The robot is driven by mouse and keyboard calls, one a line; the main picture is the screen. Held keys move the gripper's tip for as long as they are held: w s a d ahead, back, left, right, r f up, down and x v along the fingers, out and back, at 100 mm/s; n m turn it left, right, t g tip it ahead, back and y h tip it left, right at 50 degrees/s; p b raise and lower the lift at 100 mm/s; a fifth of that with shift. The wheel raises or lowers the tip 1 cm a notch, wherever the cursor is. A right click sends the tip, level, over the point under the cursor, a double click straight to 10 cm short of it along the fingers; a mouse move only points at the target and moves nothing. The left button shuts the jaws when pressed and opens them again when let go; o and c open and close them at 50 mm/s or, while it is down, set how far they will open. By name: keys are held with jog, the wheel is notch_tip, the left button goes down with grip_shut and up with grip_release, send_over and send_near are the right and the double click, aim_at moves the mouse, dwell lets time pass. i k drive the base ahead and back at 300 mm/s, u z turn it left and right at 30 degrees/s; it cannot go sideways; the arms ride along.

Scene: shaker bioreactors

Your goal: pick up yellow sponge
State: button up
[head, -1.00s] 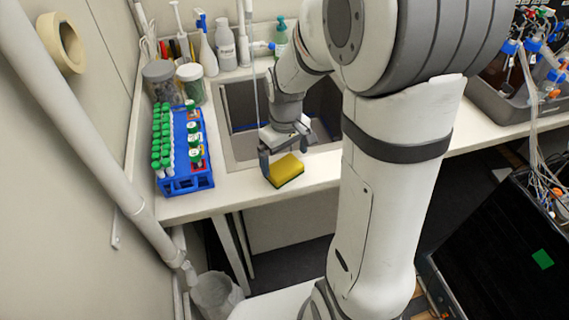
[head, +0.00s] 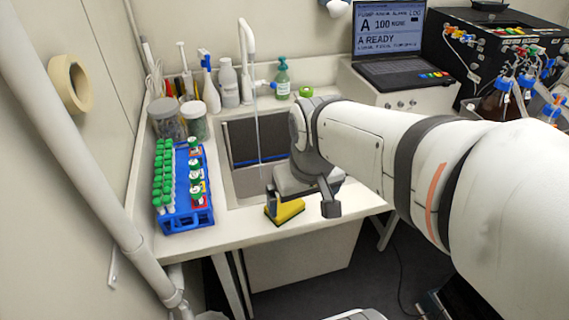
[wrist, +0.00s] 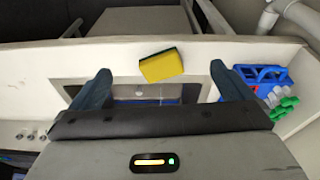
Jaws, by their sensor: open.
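The yellow sponge (head: 287,211) has a dark green scouring side and lies on the white counter near its front edge, in front of the sink. My gripper (head: 302,206) is open around the sponge's area in the head view, with one finger partly in front of the sponge's left end and the other to its right. In the wrist view the sponge (wrist: 161,65) shows beyond and between the two spread fingers of my gripper (wrist: 160,80). Nothing is held. Whether the fingers are level with the sponge cannot be told.
A blue tube rack (head: 185,221) with green-capped tubes stands left of the sponge. The sink (head: 236,170) with its tall faucet (head: 247,60) lies behind. Jars and bottles line the back. The counter's front edge (head: 262,240) is close to the sponge.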

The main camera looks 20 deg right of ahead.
aim_at(286, 211)
jog(key=z, duration=0.25)
jog(key=k, duration=0.25)
jog(key=u, duration=2)
jog(key=k, duration=1)
jog(key=z, duration=1.15)
jog(key=i, duration=0.95)
